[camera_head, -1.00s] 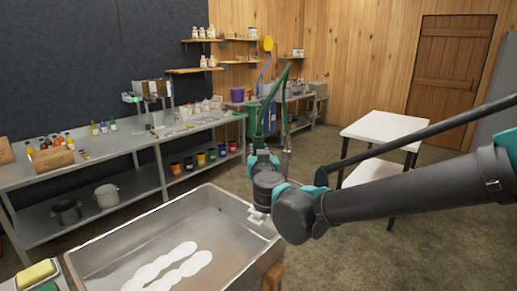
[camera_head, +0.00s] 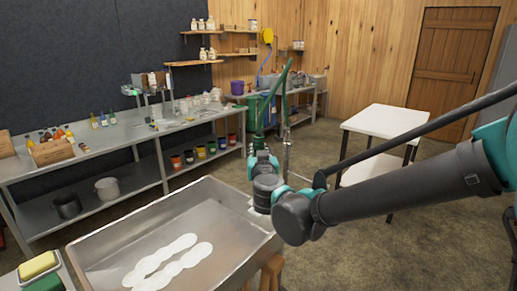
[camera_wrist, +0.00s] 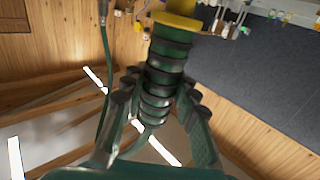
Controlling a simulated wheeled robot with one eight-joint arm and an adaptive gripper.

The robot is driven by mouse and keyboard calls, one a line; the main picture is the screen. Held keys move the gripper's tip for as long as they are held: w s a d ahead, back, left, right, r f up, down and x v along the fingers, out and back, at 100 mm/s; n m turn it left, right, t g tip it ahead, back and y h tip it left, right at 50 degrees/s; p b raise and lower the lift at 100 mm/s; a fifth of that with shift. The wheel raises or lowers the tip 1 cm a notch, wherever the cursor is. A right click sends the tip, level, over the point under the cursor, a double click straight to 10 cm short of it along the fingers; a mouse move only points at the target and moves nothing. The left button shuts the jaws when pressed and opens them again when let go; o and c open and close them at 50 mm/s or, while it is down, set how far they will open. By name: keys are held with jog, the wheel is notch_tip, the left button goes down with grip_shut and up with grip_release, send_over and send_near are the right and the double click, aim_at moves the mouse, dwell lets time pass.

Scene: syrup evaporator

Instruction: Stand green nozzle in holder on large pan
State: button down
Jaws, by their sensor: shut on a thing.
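My gripper (camera_wrist: 160,88) is shut on the green nozzle (camera_wrist: 172,50), a dark green ribbed body with a yellow band at its far end in the wrist view. In the head view my gripper (camera_head: 257,118) is raised above my dark wrist joints, beyond the far right corner of the large pan. The large pan (camera_head: 110,236) is a wide metal tray in the foreground. A small white piece (camera_head: 251,204), maybe the holder, shows at its right rim, mostly hidden behind my arm.
A long metal workbench (camera_head: 110,140) with bottles and jars runs along the dark wall. A green hose (camera_head: 283,78) arches near my gripper. A white table (camera_head: 386,122) stands at right. A yellow sponge (camera_head: 38,265) lies at lower left.

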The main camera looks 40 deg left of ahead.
jog(key=shift+f, duration=0.6)
jog(key=shift+f, duration=0.35)
jog(key=shift+f, duration=1.35)
jog(key=shift+f, duration=0.3)
jog(key=shift+f, duration=0.35)
jog(key=shift+f, duration=0.35)
jog(key=shift+f, duration=2.95)
dwell(0.7)
jog(key=c, duration=1.1)
grip_release()
